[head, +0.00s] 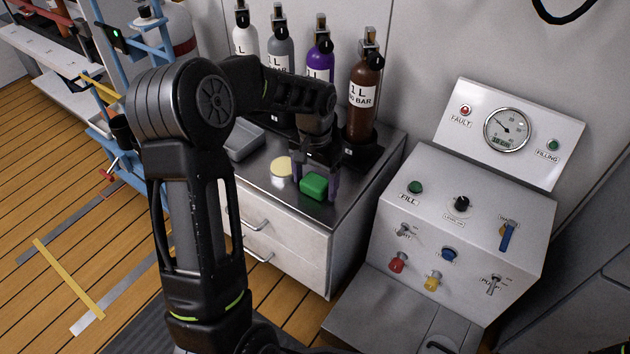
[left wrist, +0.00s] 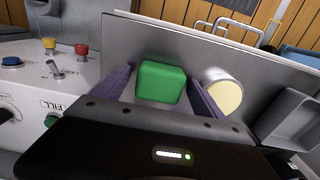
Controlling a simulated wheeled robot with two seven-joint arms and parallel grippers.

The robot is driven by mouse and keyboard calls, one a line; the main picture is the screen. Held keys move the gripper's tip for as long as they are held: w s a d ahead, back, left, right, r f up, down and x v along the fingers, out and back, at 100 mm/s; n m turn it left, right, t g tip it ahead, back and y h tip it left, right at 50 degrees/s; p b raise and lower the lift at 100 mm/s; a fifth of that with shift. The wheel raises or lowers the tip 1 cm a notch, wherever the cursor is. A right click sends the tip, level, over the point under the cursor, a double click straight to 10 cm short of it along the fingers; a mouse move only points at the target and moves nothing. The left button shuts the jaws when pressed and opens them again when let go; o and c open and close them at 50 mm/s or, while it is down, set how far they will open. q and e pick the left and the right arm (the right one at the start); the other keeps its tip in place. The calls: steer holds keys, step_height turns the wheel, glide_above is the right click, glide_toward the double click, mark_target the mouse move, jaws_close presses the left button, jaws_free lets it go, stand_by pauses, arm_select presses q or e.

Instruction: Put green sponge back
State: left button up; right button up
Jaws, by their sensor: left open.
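The green sponge (head: 314,186) lies on the steel top of the drawer cabinet (head: 345,197), near its front edge. It also shows in the left wrist view (left wrist: 160,82), between the two fingers. My left gripper (head: 315,188) points down over the sponge with its purple-grey fingers open, one on each side. In the left wrist view the left gripper (left wrist: 160,95) shows small gaps beside the sponge; I cannot tell whether either finger touches it. My right gripper is not in view.
A round cream-topped tin (head: 281,168) stands just left of the sponge, close to one finger. A grey tray (head: 243,139) sits further left. Several bottles, including a brown one (head: 362,100), stand behind. The control panel (head: 455,220) is to the right.

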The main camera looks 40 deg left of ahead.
mark_target(315, 181)
arm_select(q)
step_height(315, 181, up, 12)
steer(key=p, duration=0.4)
steer(key=shift+r, duration=0.15)
stand_by(0.7)
